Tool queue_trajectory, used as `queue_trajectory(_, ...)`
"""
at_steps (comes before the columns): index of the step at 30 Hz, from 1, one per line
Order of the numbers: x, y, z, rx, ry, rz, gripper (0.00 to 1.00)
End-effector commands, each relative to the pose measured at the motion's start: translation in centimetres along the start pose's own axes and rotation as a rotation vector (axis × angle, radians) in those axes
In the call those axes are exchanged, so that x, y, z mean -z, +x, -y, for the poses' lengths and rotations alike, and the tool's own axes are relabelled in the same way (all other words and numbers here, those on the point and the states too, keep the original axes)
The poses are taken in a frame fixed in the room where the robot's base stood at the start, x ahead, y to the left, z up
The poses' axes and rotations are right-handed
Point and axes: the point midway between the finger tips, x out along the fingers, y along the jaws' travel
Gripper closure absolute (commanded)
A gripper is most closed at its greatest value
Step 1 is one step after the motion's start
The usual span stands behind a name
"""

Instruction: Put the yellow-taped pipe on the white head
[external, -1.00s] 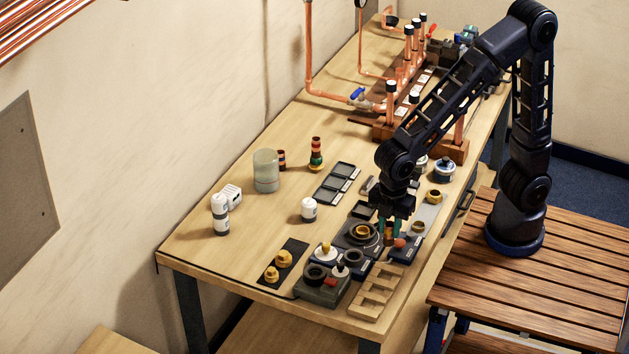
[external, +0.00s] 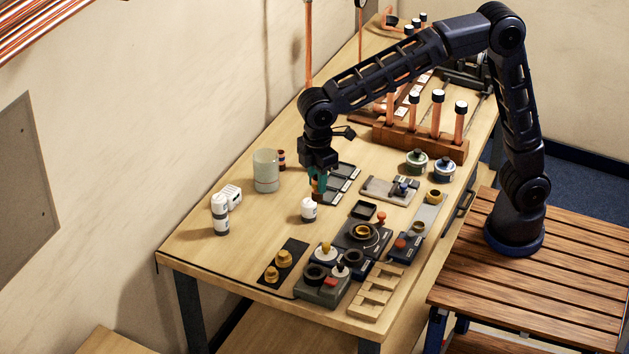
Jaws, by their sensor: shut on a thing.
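My gripper (external: 319,190) points down over the left-middle of the bench, just behind a small white jar (external: 308,210). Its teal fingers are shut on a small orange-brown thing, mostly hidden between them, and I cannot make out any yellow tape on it. The striped stack seen earlier in this area is now hidden behind my gripper. A white dome with a yellow knob (external: 326,251) stands among the front tools; I cannot tell whether it is the white head.
A clear jar (external: 265,170) and white bottles (external: 220,215) stand to the left. Black trays (external: 344,178) lie just right of my gripper. A wooden rack (external: 420,143) with capped copper pipes stands farther back. Tools crowd the front right; the left front corner is bare.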

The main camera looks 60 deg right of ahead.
Motion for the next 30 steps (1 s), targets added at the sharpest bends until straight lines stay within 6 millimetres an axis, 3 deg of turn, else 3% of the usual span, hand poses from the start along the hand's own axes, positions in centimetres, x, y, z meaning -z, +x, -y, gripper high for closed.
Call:
queue_trajectory(1, 1.1, -0.2, -2.2, 0.001, 0.049, 0.000, 0.98)
queue_trajectory(9, 5.2, -1.4, -12.8, 0.001, 0.301, -0.002, 0.98)
queue_trajectory(15, 6.7, -1.7, -21.2, -0.003, 0.488, -0.002, 0.98)
queue_trajectory(21, 6.9, -1.6, -29.3, -0.009, 0.665, -0.001, 0.98)
queue_trajectory(25, 6.6, -1.6, -33.3, -0.013, 0.755, -0.002, 0.98)
queue_trajectory(30, 6.2, -1.4, -36.3, -0.017, 0.823, -0.002, 0.98)
